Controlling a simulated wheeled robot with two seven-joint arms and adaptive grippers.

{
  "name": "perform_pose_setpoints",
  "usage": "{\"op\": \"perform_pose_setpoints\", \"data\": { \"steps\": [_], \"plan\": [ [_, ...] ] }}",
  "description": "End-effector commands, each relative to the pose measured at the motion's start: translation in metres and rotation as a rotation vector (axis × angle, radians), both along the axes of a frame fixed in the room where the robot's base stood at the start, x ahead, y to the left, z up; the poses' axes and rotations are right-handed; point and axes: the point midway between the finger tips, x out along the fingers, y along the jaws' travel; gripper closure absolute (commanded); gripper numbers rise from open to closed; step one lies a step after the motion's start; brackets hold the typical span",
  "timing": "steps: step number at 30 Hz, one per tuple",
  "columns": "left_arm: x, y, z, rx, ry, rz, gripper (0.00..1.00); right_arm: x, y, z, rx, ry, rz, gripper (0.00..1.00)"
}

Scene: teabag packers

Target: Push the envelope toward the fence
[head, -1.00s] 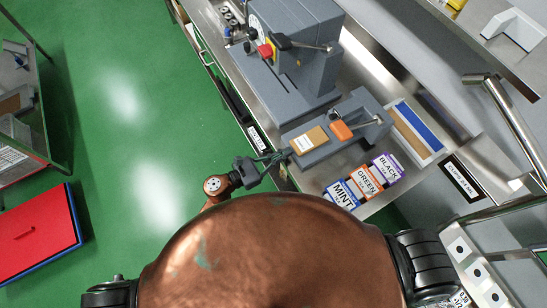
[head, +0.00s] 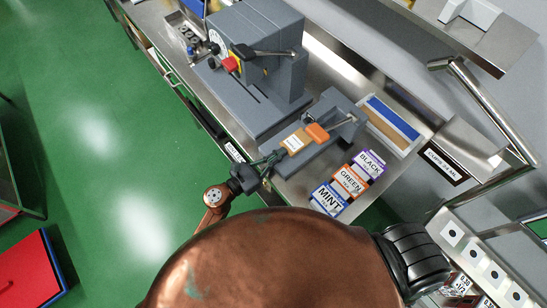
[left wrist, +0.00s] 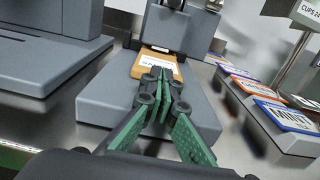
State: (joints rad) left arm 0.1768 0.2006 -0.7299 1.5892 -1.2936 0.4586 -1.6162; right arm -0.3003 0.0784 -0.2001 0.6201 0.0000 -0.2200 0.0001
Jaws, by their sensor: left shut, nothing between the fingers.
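My right gripper is not in view.
Boxes marked Mint (head: 328,199), Green (head: 350,181) and Black (head: 369,163) stand right of the device. A larger grey machine (head: 250,70) with a red knob stands left of it. A tray with a blue strip (head: 392,118) lies behind.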

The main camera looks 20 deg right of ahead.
Motion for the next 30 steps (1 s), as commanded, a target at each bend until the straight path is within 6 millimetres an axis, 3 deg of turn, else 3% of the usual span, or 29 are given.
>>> {"op": "perform_pose_setpoints", "data": {
  "steps": [11,17,24,30],
  "plan": [
    [-0.002,0.008,0.000,0.001,-0.001,-0.001,1.00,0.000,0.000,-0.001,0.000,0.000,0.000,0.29],
    [-0.012,0.038,-0.002,0.003,0.001,-0.011,1.00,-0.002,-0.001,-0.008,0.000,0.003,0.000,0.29],
    [-0.031,0.089,-0.002,0.002,0.001,-0.011,1.00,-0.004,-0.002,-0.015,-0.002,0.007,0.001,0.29],
    [-0.040,0.117,-0.001,0.001,0.001,-0.011,1.00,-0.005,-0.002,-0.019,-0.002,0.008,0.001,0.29]
  ]
}}
